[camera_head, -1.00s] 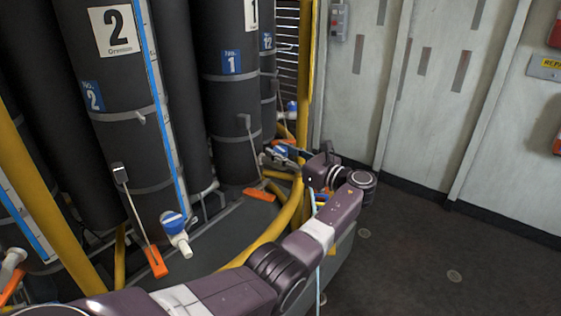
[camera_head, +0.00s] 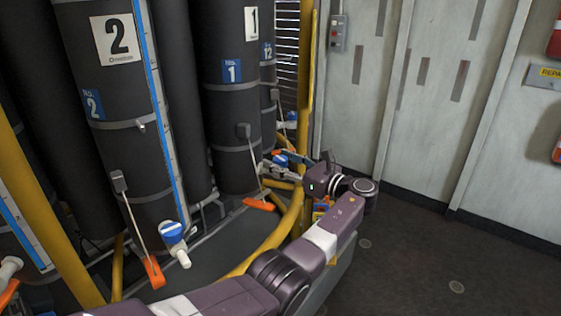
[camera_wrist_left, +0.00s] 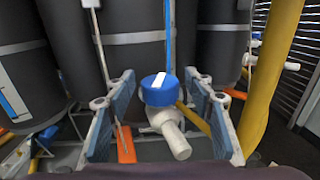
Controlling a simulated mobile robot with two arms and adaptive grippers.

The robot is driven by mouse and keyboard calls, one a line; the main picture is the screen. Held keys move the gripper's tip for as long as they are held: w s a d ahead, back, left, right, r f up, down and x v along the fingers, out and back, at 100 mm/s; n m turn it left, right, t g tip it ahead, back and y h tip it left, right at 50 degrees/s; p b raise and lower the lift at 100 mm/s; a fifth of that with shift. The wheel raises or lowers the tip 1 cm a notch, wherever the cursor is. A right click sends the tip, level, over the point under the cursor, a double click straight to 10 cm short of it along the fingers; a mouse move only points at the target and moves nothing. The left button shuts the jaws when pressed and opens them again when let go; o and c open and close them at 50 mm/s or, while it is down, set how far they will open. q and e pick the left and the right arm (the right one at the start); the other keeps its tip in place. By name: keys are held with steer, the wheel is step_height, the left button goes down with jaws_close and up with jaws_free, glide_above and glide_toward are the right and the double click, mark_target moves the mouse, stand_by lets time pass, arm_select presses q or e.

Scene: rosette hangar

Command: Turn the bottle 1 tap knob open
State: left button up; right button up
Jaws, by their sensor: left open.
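Bottle 1 (camera_head: 232,115) is a dark cylinder with a blue No. 1 label in the head view. Its tap knob (camera_head: 281,160) is a small blue cap, partly hidden by my left gripper (camera_head: 292,158). In the left wrist view the blue tap knob (camera_wrist_left: 157,92) has a white stripe on top and sits on a white valve body with a spout (camera_wrist_left: 176,138). My left gripper (camera_wrist_left: 160,100) is open, with its blue-padded fingers on either side of the knob and visible gaps to both. My right gripper is not in view.
Bottle 2 (camera_head: 125,110) stands to the left with its own blue tap (camera_head: 172,231). A curved yellow rail (camera_head: 270,240) runs low in front of the bottles, and a yellow post (camera_head: 305,80) rises beside bottle 1. Open floor (camera_head: 430,255) lies to the right.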

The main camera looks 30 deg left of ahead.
arm_select(q)
steer(key=s+d, duration=0.1)
steer(key=d, duration=1.1)
steer(key=shift+s, duration=0.3)
